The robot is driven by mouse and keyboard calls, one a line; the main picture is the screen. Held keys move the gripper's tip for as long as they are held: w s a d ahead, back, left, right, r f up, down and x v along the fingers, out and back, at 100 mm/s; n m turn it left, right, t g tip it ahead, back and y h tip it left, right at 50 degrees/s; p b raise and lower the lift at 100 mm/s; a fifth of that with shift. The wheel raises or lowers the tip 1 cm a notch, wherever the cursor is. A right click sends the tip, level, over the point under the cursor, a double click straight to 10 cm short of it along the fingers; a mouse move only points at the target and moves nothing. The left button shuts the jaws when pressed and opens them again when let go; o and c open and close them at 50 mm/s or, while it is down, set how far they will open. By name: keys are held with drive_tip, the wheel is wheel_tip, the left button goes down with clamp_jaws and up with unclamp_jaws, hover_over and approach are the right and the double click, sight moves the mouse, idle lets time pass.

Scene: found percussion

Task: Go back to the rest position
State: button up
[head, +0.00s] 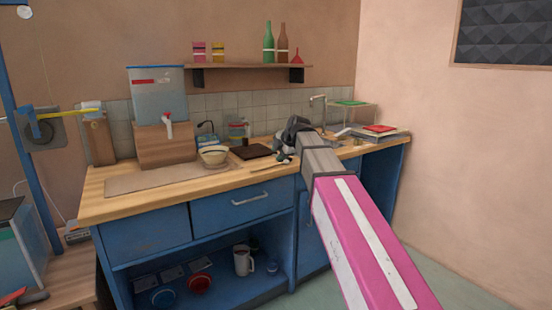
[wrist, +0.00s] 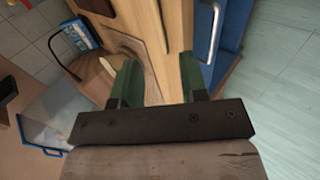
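My gripper (head: 284,158) is out over the right half of the wooden counter (head: 220,181) in the head view, at the end of my pink and grey arm. In the wrist view my gripper (wrist: 160,62) shows two green fingers set well apart. Nothing is held between them; only the wooden surface and counter edge show beyond. The dark wrist hides part of the counter behind it.
A dark brown board (head: 251,151) and a bowl (head: 214,156) lie left of my gripper. A clear water tank (head: 158,92) stands further left. A shelf (head: 246,66) with bottles hangs above. A red item (head: 380,128) lies at right. Blue drawers (head: 246,203) are below.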

drive_tip(key=shift+r, duration=0.1)
drive_tip(key=s+d+f+m+g+h, duration=0.1)
drive_tip(key=s+d+f+m, duration=0.5)
drive_tip(key=f, duration=0.7)
drive_tip(key=s+d+f+m+g+h, duration=0.2)
drive_tip(key=s+d+f+m+g, duration=0.1)
drive_tip(key=s+d+f+m, duration=0.4)
drive_tip(key=s+d+f+m+g+h, duration=0.2)
drive_tip(key=s+d+f+m, duration=0.4)
drive_tip(key=s+f+m, duration=0.6)
wheel_tip(320, 180, down, 8)
drive_tip(key=shift+s+d+r+g, duration=0.3)
drive_tip(key=shift+s+d, duration=0.1)
drive_tip(key=shift+s, duration=0.3)
